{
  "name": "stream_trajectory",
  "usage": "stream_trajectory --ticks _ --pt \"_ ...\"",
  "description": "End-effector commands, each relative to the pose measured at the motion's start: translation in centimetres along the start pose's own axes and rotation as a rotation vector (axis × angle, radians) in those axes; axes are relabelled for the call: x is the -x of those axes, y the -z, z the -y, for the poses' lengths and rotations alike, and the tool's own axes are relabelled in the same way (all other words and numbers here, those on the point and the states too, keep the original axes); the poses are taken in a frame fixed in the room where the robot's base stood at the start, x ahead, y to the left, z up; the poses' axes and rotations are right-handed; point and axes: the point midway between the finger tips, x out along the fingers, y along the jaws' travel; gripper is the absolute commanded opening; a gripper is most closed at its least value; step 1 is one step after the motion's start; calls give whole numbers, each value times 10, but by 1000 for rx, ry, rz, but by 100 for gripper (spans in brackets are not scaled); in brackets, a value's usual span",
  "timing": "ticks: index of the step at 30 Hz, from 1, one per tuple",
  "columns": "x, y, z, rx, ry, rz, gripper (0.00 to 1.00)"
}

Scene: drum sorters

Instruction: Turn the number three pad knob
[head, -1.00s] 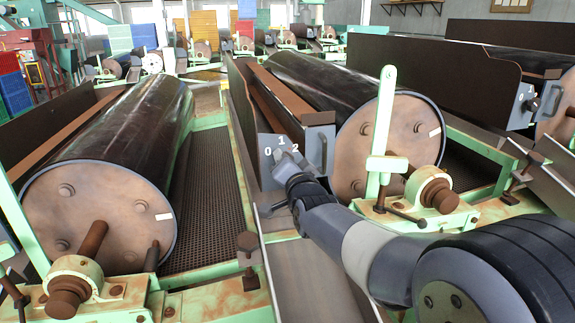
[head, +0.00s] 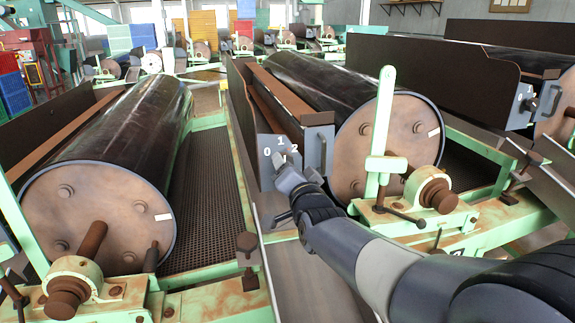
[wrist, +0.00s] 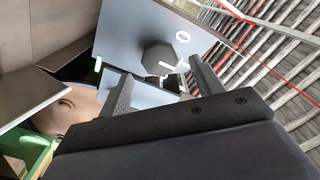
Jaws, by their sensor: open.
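A grey panel (head: 265,172) with the numbers 0, 1 and 2 stands at the end of a drum trough, near the middle of the head view. My gripper (head: 285,172) is right in front of it and hides most of its knob. No number three is readable.
A drum (head: 105,190) lies left and another (head: 385,140) lies right of the panel. A green upright lever (head: 382,130) and a rusty shaft end (head: 437,194) stand right of my gripper. A second numbered panel (head: 522,110) with a dark knob is at far right.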

Motion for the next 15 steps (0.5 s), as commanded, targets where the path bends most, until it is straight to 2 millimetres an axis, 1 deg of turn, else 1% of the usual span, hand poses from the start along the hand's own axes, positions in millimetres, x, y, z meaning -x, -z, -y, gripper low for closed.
stream_trajectory --ticks 1,6,10,15 --pt "11 1 1 0 2 -1 63" --pt "41 1 1 0 2 -2 63" --pt "58 1 1 1 2 -1 63" --pt "69 0 0 1 1 -1 63"
